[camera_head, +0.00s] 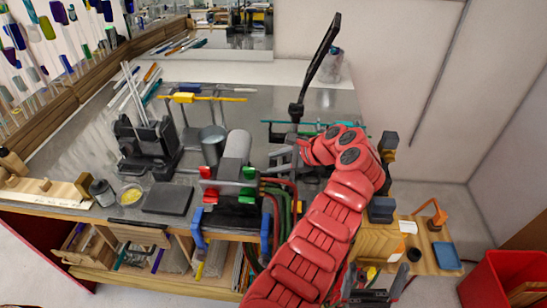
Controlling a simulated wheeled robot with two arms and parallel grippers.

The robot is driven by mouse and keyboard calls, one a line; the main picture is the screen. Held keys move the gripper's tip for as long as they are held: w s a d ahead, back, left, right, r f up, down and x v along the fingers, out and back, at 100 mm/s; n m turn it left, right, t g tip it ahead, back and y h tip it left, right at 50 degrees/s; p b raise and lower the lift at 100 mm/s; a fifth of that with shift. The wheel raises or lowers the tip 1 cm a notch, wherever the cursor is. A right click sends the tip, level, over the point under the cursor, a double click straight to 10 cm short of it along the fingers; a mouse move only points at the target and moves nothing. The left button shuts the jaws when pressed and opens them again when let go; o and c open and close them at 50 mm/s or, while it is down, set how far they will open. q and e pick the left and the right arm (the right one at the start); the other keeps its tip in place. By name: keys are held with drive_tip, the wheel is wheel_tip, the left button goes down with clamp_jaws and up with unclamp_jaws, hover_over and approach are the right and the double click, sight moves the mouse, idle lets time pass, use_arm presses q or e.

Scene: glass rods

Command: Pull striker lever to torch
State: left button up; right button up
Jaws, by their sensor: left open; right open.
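The bench torch (235,148) is a grey cylinder on a dark base, with red and green knobs at its front. A long black lever (322,58) rises, tilted right, from a dark mount behind my arm; I cannot tell for sure that it is the striker lever. My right gripper (373,291) is open and empty, low at the bottom edge, away from the torch.
Coloured hoses (283,203) hang right of the torch. A rod holder (147,145), a metal cup (213,143) and a dark block (168,198) stand to the left. A teal rod (285,123) lies behind my wrist. An orange bracket (432,209) stands on the right shelf.

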use_arm(q)
drive_tip(key=shift+w+a+f, duration=0.1)
drive_tip(key=shift+a+f, duration=0.3)
clamp_jaws()
idle(1.3)
